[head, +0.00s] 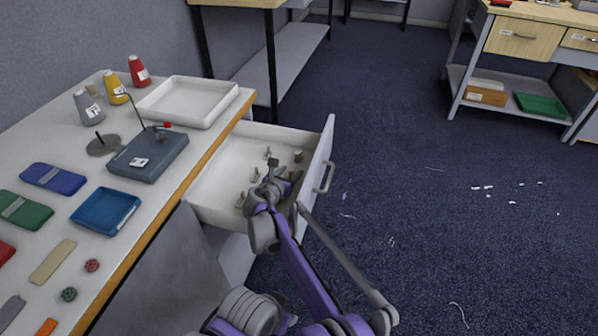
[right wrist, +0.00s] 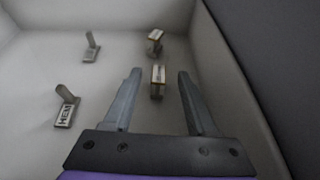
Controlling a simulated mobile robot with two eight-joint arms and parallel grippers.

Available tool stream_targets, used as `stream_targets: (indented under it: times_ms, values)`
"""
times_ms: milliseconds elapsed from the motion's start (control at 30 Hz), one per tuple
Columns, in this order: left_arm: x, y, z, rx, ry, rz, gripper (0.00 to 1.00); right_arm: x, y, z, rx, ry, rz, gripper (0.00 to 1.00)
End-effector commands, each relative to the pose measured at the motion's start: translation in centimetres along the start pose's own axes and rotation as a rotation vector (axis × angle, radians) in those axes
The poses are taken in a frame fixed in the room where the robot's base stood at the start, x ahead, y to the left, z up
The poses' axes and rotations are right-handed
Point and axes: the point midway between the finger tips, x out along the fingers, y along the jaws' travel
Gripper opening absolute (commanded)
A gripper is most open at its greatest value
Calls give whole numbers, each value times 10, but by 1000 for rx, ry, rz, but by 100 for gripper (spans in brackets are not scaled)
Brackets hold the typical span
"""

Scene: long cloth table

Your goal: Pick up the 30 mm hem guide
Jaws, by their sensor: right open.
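Several small metal guides lie in the open white drawer (head: 215,182). In the right wrist view, one guide with an upright tab (right wrist: 64,112) has a label that seems to read HEM. A similar guide (right wrist: 90,50) stands farther back. Two blockier pieces with pale tops are a far one (right wrist: 155,42) and a near one (right wrist: 158,82). I cannot read a 30 mm mark on any. My right gripper (head: 274,164) is in or just over the drawer, open and empty. In the right wrist view its fingers (right wrist: 160,76) straddle the near blocky piece in the picture; contact is not visible. My left gripper is out of view.
The drawer front (head: 318,165) with its handle bounds the right side. The table (head: 150,215) on the left holds a white tray (head: 188,118), thread cones, a grey-blue device (head: 165,158), a blue tray (head: 105,226) and colored pouches. Floor to the right is open, with scattered scraps.

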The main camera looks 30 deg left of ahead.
Motion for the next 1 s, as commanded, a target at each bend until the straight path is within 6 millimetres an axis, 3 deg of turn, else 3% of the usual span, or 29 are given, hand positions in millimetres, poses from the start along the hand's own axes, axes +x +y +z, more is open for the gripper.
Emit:
stream_targets:
  times_ms: [133,467,867,1000]
  values:
    - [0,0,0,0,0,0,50,-1,1,1,0,0,1,57]
    - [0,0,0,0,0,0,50,-1,0,1,0,0,0,0]
    - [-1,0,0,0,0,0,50,-1,0,2,0,0,0,0]
    - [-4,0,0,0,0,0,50,-7,0,15,0,0,1,0]
